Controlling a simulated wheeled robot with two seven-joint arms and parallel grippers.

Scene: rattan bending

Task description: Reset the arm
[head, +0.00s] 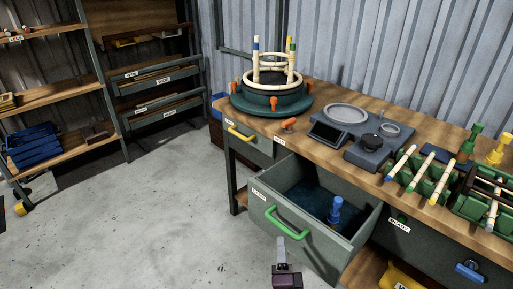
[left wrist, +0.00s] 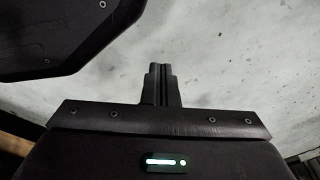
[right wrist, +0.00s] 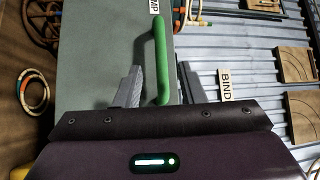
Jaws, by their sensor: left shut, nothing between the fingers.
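My right gripper (head: 281,243) is at the bottom middle of the head view, in front of the pulled-out drawer (head: 345,245). In the right wrist view my right gripper (right wrist: 159,82) has its fingers apart, with the drawer's green handle (right wrist: 161,45) running between them. I cannot tell whether the fingers touch it. The handle (head: 285,224) also shows in the head view. A blue clamp-like piece (head: 336,210) stands inside the drawer. My left gripper (left wrist: 160,72) is shut and empty above bare floor in the left wrist view; it does not show in the head view.
The workbench (head: 320,90) carries a round jig (head: 270,103) with a rattan frame, a grey scale-like device (head: 345,118) and green racks (head: 430,175) of sticks. Shelves (head: 60,95) stand at the left. The open drawer juts into the room; the floor (head: 130,220) to its left is clear.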

